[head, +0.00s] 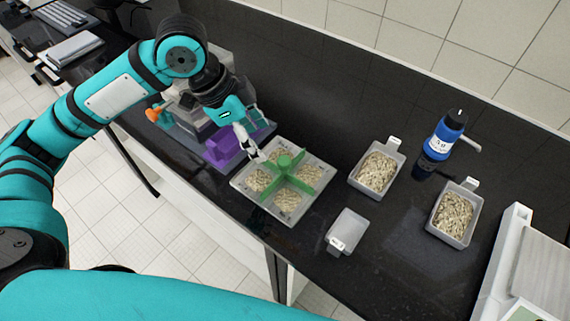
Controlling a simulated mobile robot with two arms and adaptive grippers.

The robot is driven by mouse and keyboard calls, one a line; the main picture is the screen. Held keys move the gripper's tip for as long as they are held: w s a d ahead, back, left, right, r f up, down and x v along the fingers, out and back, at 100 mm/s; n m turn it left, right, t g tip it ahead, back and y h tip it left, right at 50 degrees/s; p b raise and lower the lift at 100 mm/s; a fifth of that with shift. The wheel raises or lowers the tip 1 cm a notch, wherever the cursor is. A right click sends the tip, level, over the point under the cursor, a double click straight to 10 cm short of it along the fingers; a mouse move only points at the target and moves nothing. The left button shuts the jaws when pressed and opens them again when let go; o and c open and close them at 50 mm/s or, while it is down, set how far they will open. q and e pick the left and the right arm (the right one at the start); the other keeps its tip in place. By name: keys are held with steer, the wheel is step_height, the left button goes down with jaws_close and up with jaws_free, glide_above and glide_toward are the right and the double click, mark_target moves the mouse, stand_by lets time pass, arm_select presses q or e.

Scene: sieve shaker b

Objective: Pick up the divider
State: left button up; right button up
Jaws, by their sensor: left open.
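The green cross-shaped divider (295,180) stands in a square light-grey tray (241,182). Its arms part the tray into quarters with pale grain-like material in them, and a round green knob (284,161) rises at its centre. My left gripper (257,154) is open, just up and left of the knob in the head view, close to the tray's far left corner. The picture is too small to tell whether a fingertip touches the divider. My right gripper is not in view.
Two grey bins of pale material (376,173) (454,214) and an empty bin (346,232) stand right of the tray. A blue bottle (442,137) stands behind them. A purple and grey machine (222,148) is left of the tray. A white device (505,262) is at far right.

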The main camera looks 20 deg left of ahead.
mark_target(279, 161)
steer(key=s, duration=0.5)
arm_select(q)
steer(key=x, duration=0.6)
steer(key=shift+w, duration=0.2)
steer(key=x, duration=0.2)
steer(key=shift+d+f, duration=0.1)
steer(key=shift+f, duration=0.15)
steer(key=shift+w+d+f+p, duration=0.1)
steer(key=shift+f+p, duration=0.1)
steer(key=shift+p, duration=0.15)
steer(key=x, duration=0.3)
steer(key=p+x, duration=0.1)
steer(key=shift+w+f, duration=0.2)
steer(key=shift+w, duration=0.2)
steer(key=shift+f, duration=0.2)
steer(key=c, duration=0.6)
jaws_close()
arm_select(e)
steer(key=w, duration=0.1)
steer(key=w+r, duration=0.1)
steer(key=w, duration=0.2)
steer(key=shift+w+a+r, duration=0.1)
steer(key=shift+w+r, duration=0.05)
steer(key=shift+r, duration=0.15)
arm_select(q)
steer(key=shift+r, duration=0.1)
